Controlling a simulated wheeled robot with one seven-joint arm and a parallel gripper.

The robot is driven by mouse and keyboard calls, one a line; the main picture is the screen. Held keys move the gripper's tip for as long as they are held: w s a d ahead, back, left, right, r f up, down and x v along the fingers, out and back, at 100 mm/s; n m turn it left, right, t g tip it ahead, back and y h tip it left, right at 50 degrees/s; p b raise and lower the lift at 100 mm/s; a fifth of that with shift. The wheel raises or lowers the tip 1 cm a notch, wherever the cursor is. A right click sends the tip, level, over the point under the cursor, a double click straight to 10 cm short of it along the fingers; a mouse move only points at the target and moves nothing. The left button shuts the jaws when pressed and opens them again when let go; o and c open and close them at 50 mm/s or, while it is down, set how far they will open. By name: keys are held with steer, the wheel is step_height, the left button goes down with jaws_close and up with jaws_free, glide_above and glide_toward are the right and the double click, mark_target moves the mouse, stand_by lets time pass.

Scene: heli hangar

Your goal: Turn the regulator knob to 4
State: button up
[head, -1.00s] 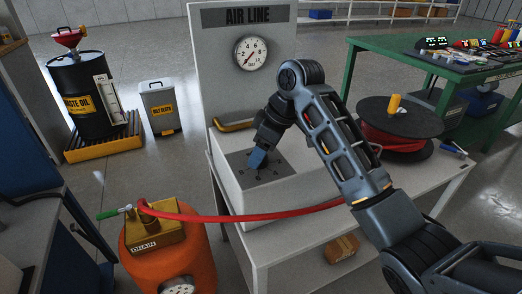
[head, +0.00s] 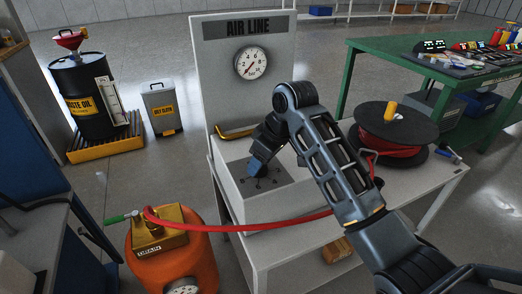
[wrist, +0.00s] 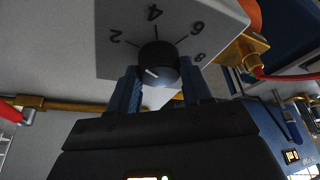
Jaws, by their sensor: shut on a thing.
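The regulator knob (wrist: 158,62) is a dark round knob with a white mark, on a grey dial plate (wrist: 108,62). In the head view my gripper (head: 258,166) reaches down to the plate (head: 285,175) and hides the knob. The gauge (head: 252,63) on the AIR LINE panel has its needle toward the lower left.
A red hose (head: 225,228) crosses in front of the bench (head: 345,213) from the orange tank (head: 185,262). A hose reel (head: 392,115) stands on the bench at right.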

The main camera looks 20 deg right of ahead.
steer(key=m+p, duration=0.1)
steer(key=p, duration=0.1)
steer(key=m+h+p, duration=0.1)
steer(key=p, duration=0.1)
steer(key=m+p, duration=0.2)
steer(key=shift+a+r+t+h, duration=0.2)
steer(key=shift+r+t+h, duration=0.1)
steer(key=shift+r, duration=0.05)
steer(key=shift+f+m+h+p, duration=0.2)
steer(key=shift+m+h+p, duration=0.3)
steer(key=shift+m+p, duration=1.05)
steer(key=o, duration=1)
steer(key=shift+f, duration=0.1)
steer(key=shift+o, duration=0.2)
steer(key=v, duration=0.7)
steer(key=shift+s+r, duration=0.2)
steer(key=shift+r, duration=0.15)
steer(key=shift+a, duration=0.1)
